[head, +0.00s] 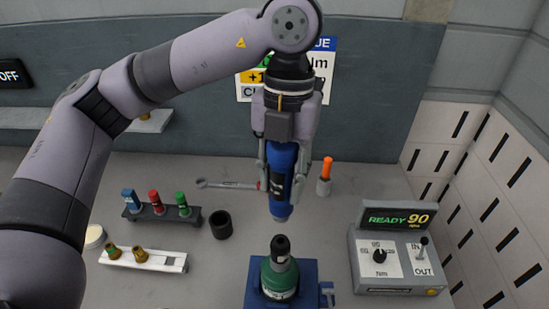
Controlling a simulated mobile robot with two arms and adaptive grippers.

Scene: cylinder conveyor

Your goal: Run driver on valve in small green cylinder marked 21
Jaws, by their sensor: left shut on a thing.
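My left gripper (281,180) is shut on a blue driver (280,207) and holds it roughly upright, nose down. The small green cylinder (267,279) stands upright in a blue clamp (253,294) at the bottom middle. A grey valve (281,262) with a black top (281,243) rises from the cylinder. In the picture the driver's nose is just above the valve's black top, with a gap between them. The marking on the cylinder is not readable. My right gripper is not in view.
A control box (393,263) with a display reading READY 90 stands at right. At left are a dark rack (160,215) with blue, red and green pieces, a pale rail (165,262) with brass fittings, and a black cup (220,225).

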